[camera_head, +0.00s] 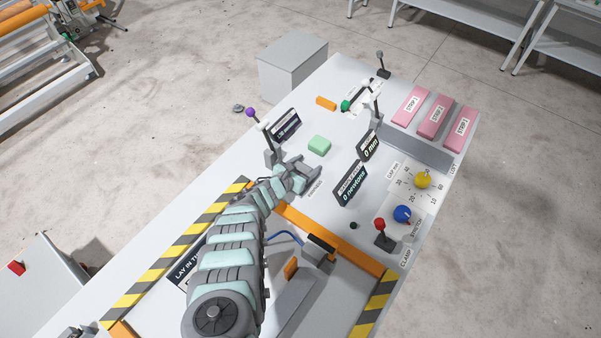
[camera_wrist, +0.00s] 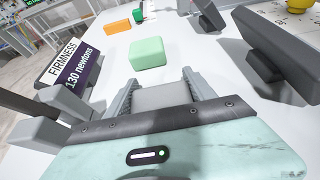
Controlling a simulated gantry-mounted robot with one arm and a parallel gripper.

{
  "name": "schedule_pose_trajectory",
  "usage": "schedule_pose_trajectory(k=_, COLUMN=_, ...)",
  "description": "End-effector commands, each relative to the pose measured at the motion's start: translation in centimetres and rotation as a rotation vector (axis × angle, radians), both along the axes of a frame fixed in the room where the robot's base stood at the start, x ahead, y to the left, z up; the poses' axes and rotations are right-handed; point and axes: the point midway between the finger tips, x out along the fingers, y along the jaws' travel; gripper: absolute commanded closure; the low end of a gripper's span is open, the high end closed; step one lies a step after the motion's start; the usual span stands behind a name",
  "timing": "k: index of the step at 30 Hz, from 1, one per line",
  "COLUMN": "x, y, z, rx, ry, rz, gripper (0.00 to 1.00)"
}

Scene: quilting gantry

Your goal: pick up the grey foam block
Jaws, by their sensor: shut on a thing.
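My gripper (camera_head: 302,176) reaches over the white table in the head view. In the wrist view its two grey fingers (camera_wrist: 162,92) point forward, one on each side of the grey foam block (camera_wrist: 162,99). The gripper is shut on this block. In the head view the block is hard to make out between the fingers. I cannot tell whether it touches the table.
A green block (camera_head: 319,146) lies just beyond my gripper, with an orange block (camera_head: 326,103) farther back. Yellow (camera_head: 423,180) and blue (camera_head: 402,213) knobs sit near the right edge.

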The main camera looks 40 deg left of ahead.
Motion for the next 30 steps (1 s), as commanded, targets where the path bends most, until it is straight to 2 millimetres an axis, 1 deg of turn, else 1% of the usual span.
schedule_pose_trajectory(k=1, x=0.0, y=0.0, z=0.0, rx=0.0, ry=0.0, rz=0.0, gripper=0.5)
schedule_pose_trajectory(k=2, x=0.0, y=0.0, z=0.0, rx=0.0, ry=0.0, rz=0.0, gripper=0.53)
schedule_pose_trajectory(k=12, x=0.0, y=0.0, z=0.0, rx=0.0, ry=0.0, rz=0.0, gripper=0.8)
schedule_pose_trajectory(k=18, x=0.0, y=0.0, z=0.2, rx=0.0, ry=0.0, rz=0.0, gripper=0.8)
schedule_pose_trajectory(k=23, x=0.0, y=0.0, z=1.2, rx=-0.001, ry=-0.001, rz=0.0, gripper=0.8)
schedule_pose_trajectory(k=26, x=0.0, y=-0.1, z=2.4, rx=-0.001, ry=0.001, rz=-0.001, gripper=0.8)
schedule_pose_trajectory(k=28, x=0.0, y=-0.1, z=3.8, rx=-0.003, ry=0.001, rz=0.0, gripper=0.8)
schedule_pose_trajectory(k=29, x=0.0, y=0.0, z=4.6, rx=-0.003, ry=0.001, rz=-0.001, gripper=0.8)
schedule_pose_trajectory(k=30, x=0.2, y=0.1, z=6.0, rx=0.0, ry=-0.002, rz=-0.001, gripper=0.8)
